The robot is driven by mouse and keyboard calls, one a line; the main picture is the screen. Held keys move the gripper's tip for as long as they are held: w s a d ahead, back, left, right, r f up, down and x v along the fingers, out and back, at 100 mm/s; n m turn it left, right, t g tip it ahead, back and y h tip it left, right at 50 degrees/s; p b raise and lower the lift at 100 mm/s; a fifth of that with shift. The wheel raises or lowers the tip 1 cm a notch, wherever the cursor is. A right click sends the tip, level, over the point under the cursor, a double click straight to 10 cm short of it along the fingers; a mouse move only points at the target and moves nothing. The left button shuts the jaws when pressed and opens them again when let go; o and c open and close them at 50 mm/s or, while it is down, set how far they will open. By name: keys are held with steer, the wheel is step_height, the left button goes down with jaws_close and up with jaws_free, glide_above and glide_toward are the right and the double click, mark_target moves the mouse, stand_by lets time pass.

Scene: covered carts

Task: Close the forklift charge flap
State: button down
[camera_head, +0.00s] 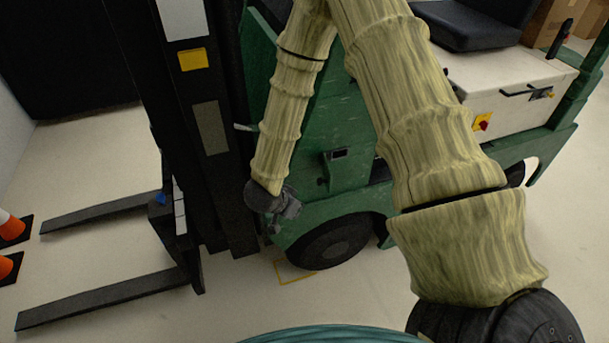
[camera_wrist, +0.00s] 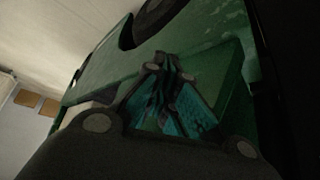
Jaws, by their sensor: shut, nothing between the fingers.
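The green forklift (camera_head: 335,208) fills the middle of the head view, with its black mast on the left. A small dark fitting (camera_head: 338,155) sits on its green side panel, right of my forearm; I cannot tell whether it is the charge flap. No flap is clearly seen elsewhere, and my arm hides part of the side. My gripper (camera_head: 279,222) points down beside the green body, between mast and front wheel. In the wrist view its fingers (camera_wrist: 168,62) are together and empty, in front of the green bodywork (camera_wrist: 110,65). Whether they touch it is unclear.
The front wheel (camera_head: 328,242) is just right of my gripper, and the mast (camera_head: 205,130) stands close on its left. Two forks (camera_head: 105,300) reach left over the floor. Orange cones (camera_head: 12,228) stand at the far left. The floor between the forks is clear.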

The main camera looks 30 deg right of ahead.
steer(key=w+a+r+m+g+y+p, duration=0.15)
steer(key=r+m, duration=0.35)
steer(key=r, duration=0.5)
steer(key=w+a+r+m+g+y, duration=0.1)
steer(key=w+r+m+g, duration=0.25)
steer(key=r, duration=0.55)
steer(key=s+d+f+p, duration=0.3)
steer(key=d+f, duration=0.3)
steer(key=f, duration=0.3)
steer(key=shift+s+d+f+m+t, duration=0.15)
steer(key=shift+d+f+m+t, duration=0.15)
steer(key=shift+d+m+t, duration=0.1)
steer(key=shift+s+p, duration=0.1)
steer(key=shift+p, duration=0.25)
steer(key=shift+s+d+n, duration=0.15)
steer(key=shift+s+n, duration=0.1)
steer(key=shift+n, duration=0.2)
